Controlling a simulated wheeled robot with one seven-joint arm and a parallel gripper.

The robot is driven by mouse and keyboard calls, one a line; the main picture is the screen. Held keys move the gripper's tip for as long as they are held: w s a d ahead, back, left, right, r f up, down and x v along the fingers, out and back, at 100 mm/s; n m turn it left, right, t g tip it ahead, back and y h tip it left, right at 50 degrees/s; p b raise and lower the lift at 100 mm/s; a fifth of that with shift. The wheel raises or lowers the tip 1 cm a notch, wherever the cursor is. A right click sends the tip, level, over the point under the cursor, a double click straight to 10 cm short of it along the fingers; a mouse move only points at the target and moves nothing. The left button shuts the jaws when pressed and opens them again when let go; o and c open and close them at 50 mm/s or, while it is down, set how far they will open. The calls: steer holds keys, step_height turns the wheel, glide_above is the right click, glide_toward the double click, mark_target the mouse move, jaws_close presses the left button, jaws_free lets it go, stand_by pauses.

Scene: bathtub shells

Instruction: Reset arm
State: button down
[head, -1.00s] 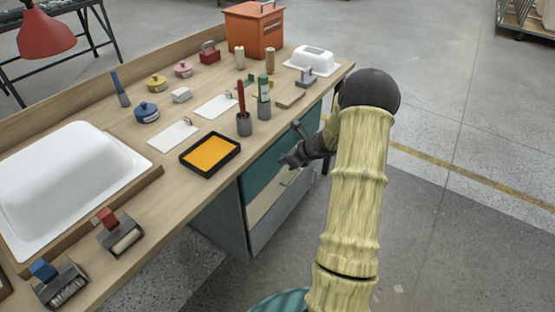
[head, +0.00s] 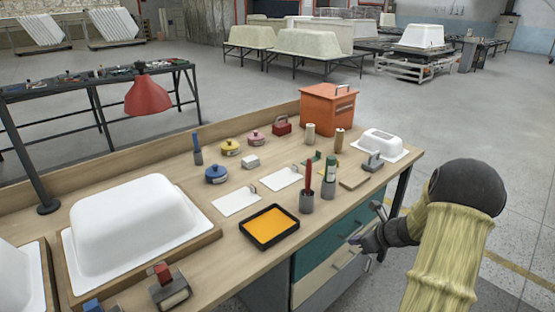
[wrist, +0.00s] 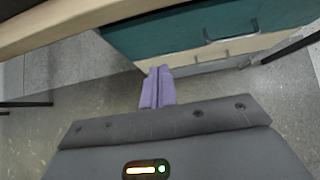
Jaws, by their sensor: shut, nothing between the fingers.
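My gripper (head: 352,240) is beside the front of the workbench, below the level of its top and in front of the drawers. In the wrist view my gripper (wrist: 158,72) shows its two purple fingers pressed together, with nothing between them. The bench's teal drawer (wrist: 200,32) and the cream drawer under it are just beyond the fingertips in that view. I cannot tell whether the fingertips touch anything. My arm, in a pale yellow sleeve, rises at the lower right of the head view.
The workbench (head: 205,262) carries a white tub shell (head: 135,225), an orange paint tray (head: 270,227), a cup with a red tool (head: 307,200), an orange box (head: 328,108) and a small white shell (head: 382,143). A red lamp (head: 148,97) overhangs the back. Open floor lies to the right.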

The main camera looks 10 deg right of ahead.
steer(key=s+a+r+n+g+h, duration=0.2)
steer(key=s+a+r+n+g, duration=0.15)
steer(key=s+a+n, duration=1)
steer(key=s+a+r+n+g+h, duration=0.2)
steer(key=s+a+r+n, duration=0.3)
steer(key=a+n, duration=0.95)
steer(key=s+d+r+n+p, duration=0.1)
steer(key=d+r+p, duration=0.3)
steer(key=r+p, duration=1.5)
steer(key=shift+r+n+p, duration=0.2)
steer(key=shift+n+p, duration=0.6)
steer(key=shift+p, duration=0.05)
steer(key=shift+d, duration=0.1)
